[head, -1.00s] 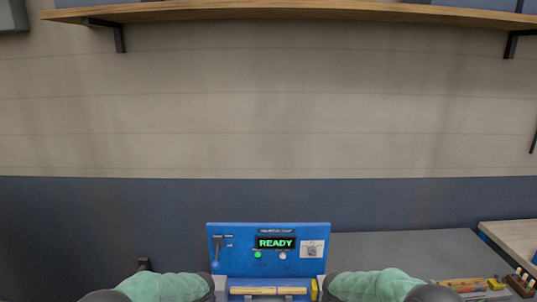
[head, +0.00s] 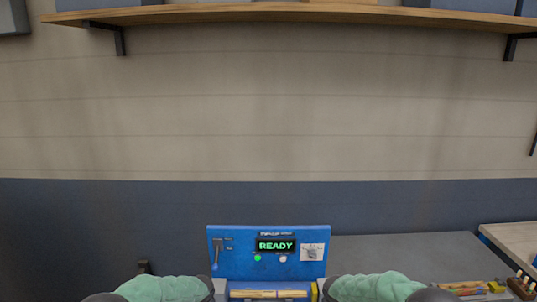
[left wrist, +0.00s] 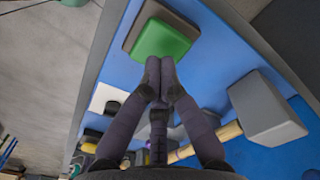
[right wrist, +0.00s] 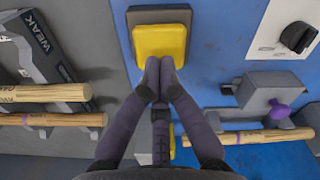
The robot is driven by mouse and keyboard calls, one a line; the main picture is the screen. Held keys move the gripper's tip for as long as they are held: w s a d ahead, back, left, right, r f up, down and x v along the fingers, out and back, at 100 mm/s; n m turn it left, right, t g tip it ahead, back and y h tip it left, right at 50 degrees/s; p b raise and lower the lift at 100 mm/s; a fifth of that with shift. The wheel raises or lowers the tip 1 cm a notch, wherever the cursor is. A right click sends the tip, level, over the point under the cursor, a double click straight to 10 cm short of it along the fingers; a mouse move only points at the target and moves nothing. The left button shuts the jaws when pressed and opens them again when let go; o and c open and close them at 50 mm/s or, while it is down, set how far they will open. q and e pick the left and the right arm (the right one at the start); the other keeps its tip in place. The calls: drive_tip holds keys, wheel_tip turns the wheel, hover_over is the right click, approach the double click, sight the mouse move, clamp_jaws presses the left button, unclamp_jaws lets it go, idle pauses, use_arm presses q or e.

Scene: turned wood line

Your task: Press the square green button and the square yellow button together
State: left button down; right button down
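The square green button (left wrist: 161,40) sits on a dark base on the blue surface in the left wrist view. My left gripper (left wrist: 160,66) is shut and empty, its fingertips at the button's near edge. The square yellow button (right wrist: 159,40) sits on a dark base in the right wrist view. My right gripper (right wrist: 159,66) is shut and empty, its fingertips at that button's near edge. I cannot tell whether either gripper touches its button. In the head view the blue machine panel (head: 238,265) has a display (head: 276,246) reading READY; both buttons and fingertips are hidden or out of view there.
A wooden rod (head: 262,294) lies across the machine between my arms. Grey holder blocks (left wrist: 264,110) stand beside the left gripper. A black knob (right wrist: 298,36) is on the right. Dowels lie in a rack marked WEAK (right wrist: 40,60) on the left. A shelf (head: 270,14) runs high above.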

drive_tip(key=shift+f, duration=1.1)
use_arm(q)
drive_tip(key=shift+f, duration=1.25)
use_arm(e)
drive_tip(key=shift+f, duration=0.1)
use_arm(q)
drive_tip(key=shift+f, duration=0.2)
use_arm(e)
drive_tip(key=shift+f, duration=0.25)
idle(0.3)
